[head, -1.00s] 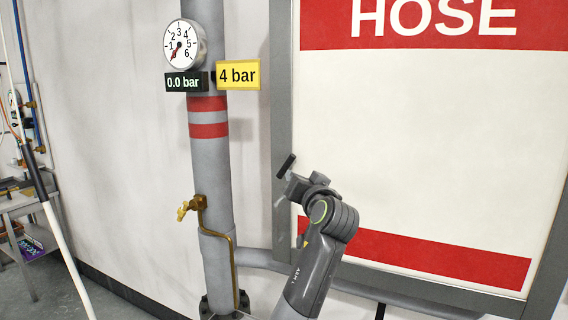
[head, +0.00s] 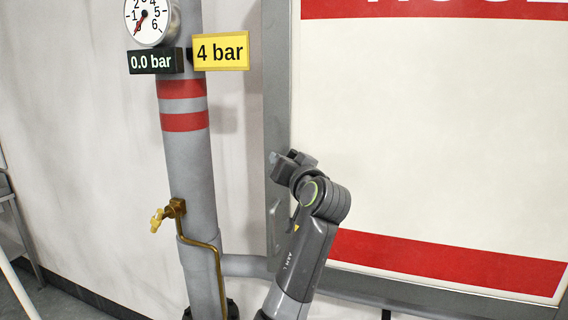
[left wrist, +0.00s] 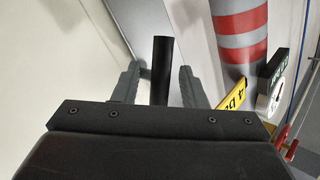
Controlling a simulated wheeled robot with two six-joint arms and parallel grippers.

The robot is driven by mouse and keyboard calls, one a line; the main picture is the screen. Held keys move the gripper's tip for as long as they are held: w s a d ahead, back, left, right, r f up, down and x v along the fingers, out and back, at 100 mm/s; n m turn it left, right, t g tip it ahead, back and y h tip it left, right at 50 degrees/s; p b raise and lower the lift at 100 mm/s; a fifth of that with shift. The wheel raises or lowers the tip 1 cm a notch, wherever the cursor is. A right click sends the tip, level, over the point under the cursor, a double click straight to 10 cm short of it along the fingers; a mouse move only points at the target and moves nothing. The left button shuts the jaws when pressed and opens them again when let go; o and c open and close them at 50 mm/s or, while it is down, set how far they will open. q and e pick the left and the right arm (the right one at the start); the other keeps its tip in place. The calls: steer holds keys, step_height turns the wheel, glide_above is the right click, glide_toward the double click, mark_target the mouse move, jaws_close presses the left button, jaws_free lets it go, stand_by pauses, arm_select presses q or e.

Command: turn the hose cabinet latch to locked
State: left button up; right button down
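The hose cabinet (head: 430,150) has a cream door with red bands in a grey frame. The latch is a black bar handle (left wrist: 162,70) on the left side of the cabinet, seen between my fingers in the left wrist view. In the head view my gripper hides most of it. My left gripper (head: 288,165) is at the cabinet's left frame. Its two grey fingers (left wrist: 158,88) stand either side of the handle, open, with a visible gap on each side. I cannot read any locked marking. My right gripper is not in view.
A grey pipe (head: 185,140) with red bands stands left of the cabinet. It carries a gauge (head: 148,18), a "0.0 bar" display (head: 155,61), a yellow "4 bar" sign (head: 221,51) and a brass valve (head: 172,212). White wall lies farther left.

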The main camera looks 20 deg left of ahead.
arm_select(q)
steer(key=shift+s+d+r, duration=0.15)
steer(key=shift+c, duration=1.8)
steer(key=c, duration=0.5)
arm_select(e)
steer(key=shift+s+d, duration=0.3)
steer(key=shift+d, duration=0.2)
arm_select(q)
steer(key=shift+f, duration=0.2)
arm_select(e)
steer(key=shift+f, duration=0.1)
arm_select(q)
steer(key=shift+b, duration=0.35)
steer(key=shift+m, duration=0.3)
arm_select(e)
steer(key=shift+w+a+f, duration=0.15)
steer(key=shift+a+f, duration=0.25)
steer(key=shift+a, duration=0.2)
arm_select(q)
steer(key=shift+m+t+y+b, duration=0.3)
steer(key=shift+m+t+b, duration=0.1)
steer(key=shift+b, duration=0.15)
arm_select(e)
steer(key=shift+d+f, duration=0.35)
